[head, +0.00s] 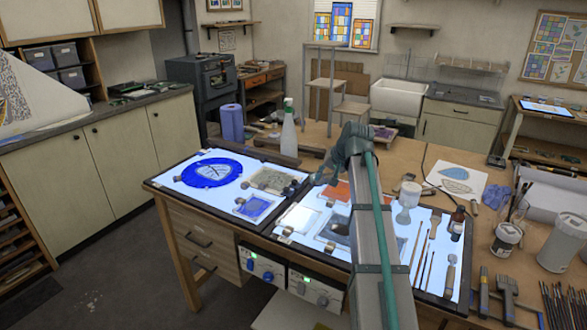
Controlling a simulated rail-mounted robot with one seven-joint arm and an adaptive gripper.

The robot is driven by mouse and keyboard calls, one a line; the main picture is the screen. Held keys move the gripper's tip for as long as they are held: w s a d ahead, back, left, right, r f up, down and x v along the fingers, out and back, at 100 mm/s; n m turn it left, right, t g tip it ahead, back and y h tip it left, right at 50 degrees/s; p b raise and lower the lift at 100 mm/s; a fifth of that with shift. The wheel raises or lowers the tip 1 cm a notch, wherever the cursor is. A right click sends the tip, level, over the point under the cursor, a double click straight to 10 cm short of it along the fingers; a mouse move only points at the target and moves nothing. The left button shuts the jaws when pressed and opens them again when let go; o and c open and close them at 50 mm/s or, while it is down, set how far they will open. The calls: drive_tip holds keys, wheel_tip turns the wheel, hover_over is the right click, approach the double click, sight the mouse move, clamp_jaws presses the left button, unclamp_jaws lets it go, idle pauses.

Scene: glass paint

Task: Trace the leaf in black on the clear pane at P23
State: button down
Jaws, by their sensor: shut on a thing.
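My gripper (319,179) hangs over the middle of the lit light tables, near their back edge, seen small and from behind my arm. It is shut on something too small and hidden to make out. A pale, clear-looking pane (302,220) lies on the right light table, below my gripper in the picture. No label P23 is readable, so I cannot tell which pane it is. A paper with leaf-like drawings (456,180) lies on the bench at right.
A textured pane (270,180) and a small blue pane (254,207) lie on the left light table. Brushes (426,270), jars (506,238) and a dark bottle (457,223) crowd the right side.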

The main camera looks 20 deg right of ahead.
drive_tip(key=s+d+m+g+p, duration=0.1)
drive_tip(key=s+d+p, duration=0.3)
drive_tip(key=s+d, duration=0.4)
drive_tip(key=s+a+f+g+y+b, duration=0.1)
drive_tip(key=s+a+f+y+b, duration=0.1)
drive_tip(key=s+f, duration=0.3)
drive_tip(key=shift+s+a+f+n+b, duration=0.25)
drive_tip(key=shift+s+a+n+b, duration=0.2)
drive_tip(key=shift+s, duration=0.5)
drive_tip(key=shift+f, duration=0.55)
idle(1.0)
drive_tip(key=shift+p, duration=0.3)
drive_tip(key=shift+r+p, duration=0.8)
drive_tip(key=shift+r, duration=0.3)
drive_tip(key=shift+r, duration=0.1)
drive_tip(key=shift+r+p, duration=1.5)
drive_tip(key=shift+r, duration=0.45)
